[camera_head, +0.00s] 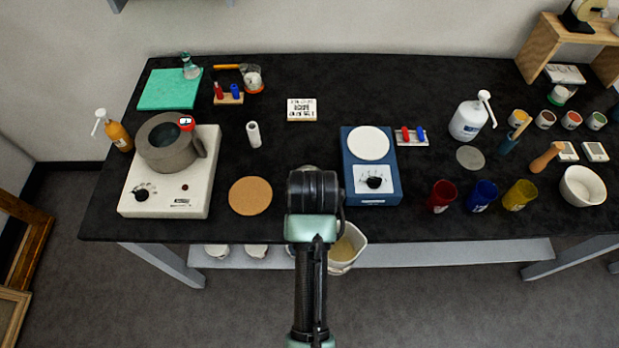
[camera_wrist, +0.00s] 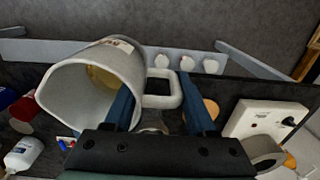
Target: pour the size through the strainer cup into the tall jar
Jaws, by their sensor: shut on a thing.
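My gripper (camera_wrist: 160,108) is shut on the handle of a white jug (camera_wrist: 105,80), which has a label and yellowish liquid inside. In the head view the jug (camera_head: 346,250) is half hidden behind my arm, in front of the bench's near edge. Its open mouth shows from above. My fingers are hidden there. A narrow white cylinder (camera_head: 253,134) stands left of centre. I cannot tell which vessel is the tall jar.
A hotplate (camera_head: 195,190) with a grey pot (camera_head: 168,152) stands left. A cork mat (camera_head: 250,210) and a blue scale (camera_head: 372,190) flank my wrist. Red (camera_head: 441,197), blue (camera_head: 482,197) and yellow (camera_head: 520,195) cups stand right.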

